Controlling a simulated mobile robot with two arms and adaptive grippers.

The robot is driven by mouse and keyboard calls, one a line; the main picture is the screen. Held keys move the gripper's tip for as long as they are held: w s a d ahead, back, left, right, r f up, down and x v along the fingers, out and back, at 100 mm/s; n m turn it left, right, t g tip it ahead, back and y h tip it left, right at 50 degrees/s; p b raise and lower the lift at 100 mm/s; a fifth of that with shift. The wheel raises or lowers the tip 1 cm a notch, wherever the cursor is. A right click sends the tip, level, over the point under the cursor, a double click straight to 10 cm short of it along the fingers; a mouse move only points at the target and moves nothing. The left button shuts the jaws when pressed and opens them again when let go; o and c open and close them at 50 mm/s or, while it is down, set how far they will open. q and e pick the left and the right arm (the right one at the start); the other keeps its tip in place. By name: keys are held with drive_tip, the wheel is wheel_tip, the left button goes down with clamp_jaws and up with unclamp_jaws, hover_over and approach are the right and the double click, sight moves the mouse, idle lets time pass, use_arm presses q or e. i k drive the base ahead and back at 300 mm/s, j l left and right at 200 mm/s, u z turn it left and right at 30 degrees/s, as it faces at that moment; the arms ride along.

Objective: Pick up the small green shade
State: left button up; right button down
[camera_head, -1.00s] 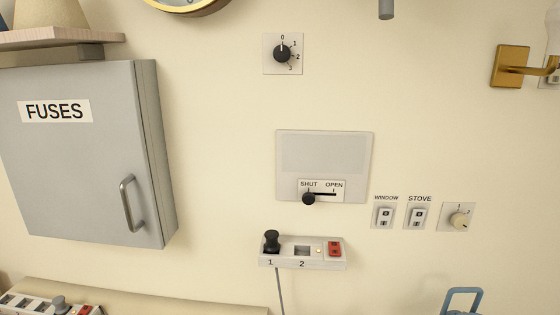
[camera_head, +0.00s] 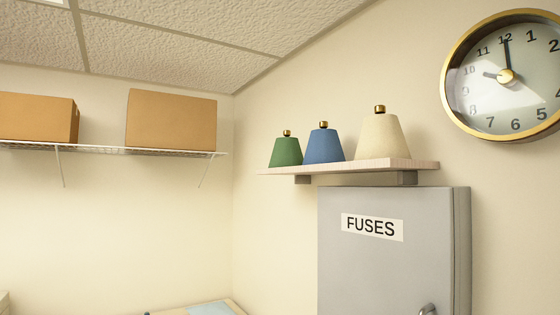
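The small green shade (camera_head: 285,153) stands upright at the left end of a wooden wall shelf (camera_head: 425,165). It is cone-shaped with a brass knob on top. A blue shade (camera_head: 324,148) stands close to its right, and a larger cream shade (camera_head: 381,138) stands further right on the same shelf. Neither of my grippers is in view.
The grey fuse cabinet (camera_head: 385,270) is on the wall below the shelf. A round wall clock (camera_head: 505,75) hangs at the upper right. Cardboard boxes (camera_head: 170,120) sit on a white wire shelf (camera_head: 100,149) at the left. A light surface (camera_head: 180,310) shows at the bottom.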

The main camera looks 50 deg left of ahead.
sight(287, 150)
drive_tip(key=j+u, duration=0.1)
drive_tip(key=u, duration=1.5)
